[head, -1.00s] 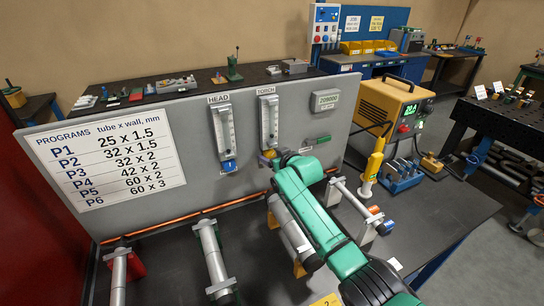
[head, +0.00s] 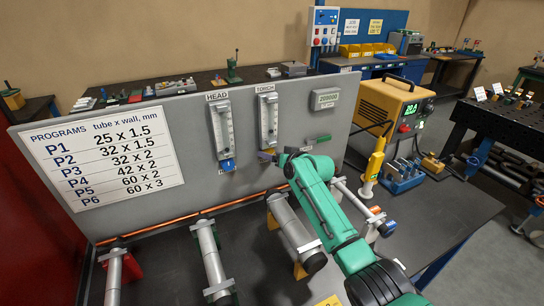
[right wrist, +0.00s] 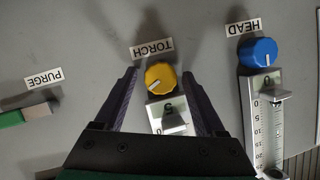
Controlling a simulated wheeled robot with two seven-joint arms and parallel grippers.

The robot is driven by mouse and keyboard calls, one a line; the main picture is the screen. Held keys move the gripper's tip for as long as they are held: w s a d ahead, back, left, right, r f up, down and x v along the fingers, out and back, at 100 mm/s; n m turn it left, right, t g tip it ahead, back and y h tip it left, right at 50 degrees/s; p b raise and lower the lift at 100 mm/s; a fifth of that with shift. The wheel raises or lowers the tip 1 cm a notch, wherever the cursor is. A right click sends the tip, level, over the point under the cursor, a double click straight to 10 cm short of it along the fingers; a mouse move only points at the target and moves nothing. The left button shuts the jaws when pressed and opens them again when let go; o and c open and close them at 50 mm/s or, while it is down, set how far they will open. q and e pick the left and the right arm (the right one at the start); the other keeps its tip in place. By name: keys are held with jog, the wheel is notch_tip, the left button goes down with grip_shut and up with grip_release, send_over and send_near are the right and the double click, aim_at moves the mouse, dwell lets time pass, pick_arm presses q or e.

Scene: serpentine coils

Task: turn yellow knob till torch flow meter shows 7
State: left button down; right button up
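The yellow torch knob (right wrist: 160,77) sits under the TORCH label, its white pointer mark visible. My right gripper (right wrist: 158,72) is open, with one dark finger on each side of the knob and gaps between them. In the head view the right gripper (head: 267,156) is at the foot of the torch flow meter (head: 268,122) and hides the knob. The meter's lower end also shows between the fingers in the right wrist view (right wrist: 168,118); the rest is hidden by the gripper, and its reading is too small to tell. My left gripper is not in view.
The blue head knob (right wrist: 257,53) and head flow meter (head: 223,130) are beside the torch meter. A green purge lever (head: 318,140) is on the other side. Pipe stands and a yellow-handled torch (head: 375,162) are on the bench near my right arm.

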jog(key=shift+s+d, duration=0.1)
jog(key=shift+s, duration=0.05)
jog(key=b+v, duration=0.3)
jog(key=v, duration=1.1)
jog(key=shift+s+d, duration=0.1)
